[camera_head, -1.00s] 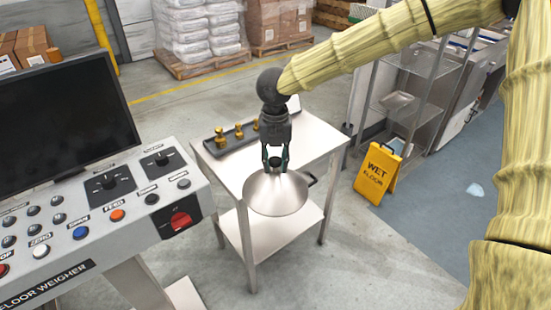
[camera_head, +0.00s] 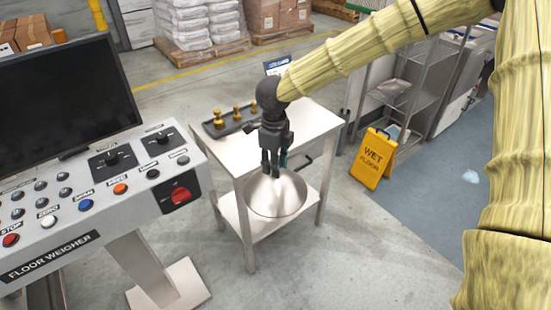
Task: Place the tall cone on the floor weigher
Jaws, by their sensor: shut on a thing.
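A wide, shiny steel cone (camera_head: 275,197) hangs from my gripper (camera_head: 271,172), its narrow end up. The gripper points down and is shut on the cone's top. The cone overlaps the near side of a small steel table (camera_head: 312,122) in the picture, and I cannot tell its exact gap to the table. The floor weigher's console (camera_head: 110,205), labelled "FLOOR WEIGHER", stands at the left with a dark screen (camera_head: 62,95). I cannot make out its weighing platform.
A dark tray (camera_head: 212,133) with brass weights (camera_head: 237,114) lies on the table. A yellow wet-floor sign (camera_head: 372,160) stands to the right, near a wire rack (camera_head: 412,95). The console's post has a floor plate (camera_head: 183,285). Grey floor (camera_head: 315,265) in front is open.

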